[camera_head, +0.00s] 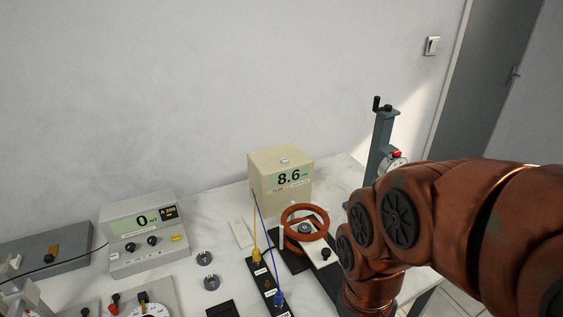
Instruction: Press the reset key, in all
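A beige meter box (265,202) stands at the back of the bench, its green display (289,179) reading 8.6. A small light patch shows on its top. A grey meter (140,252) at the left reads 0 and has two dark knobs and a small yellow key (177,238). The labels are too small to read, so I cannot tell which key is the reset key. My copper-coloured arm fills the right side and bends down toward the bottom edge. My gripper is not visible.
A copper ring coil (305,211) stands in the middle, left of my arm. A black terminal strip (268,283) carries yellow and blue leads. A grey-green column (381,145) with a dial and red part rises behind my arm. Several small items lie on the white bench.

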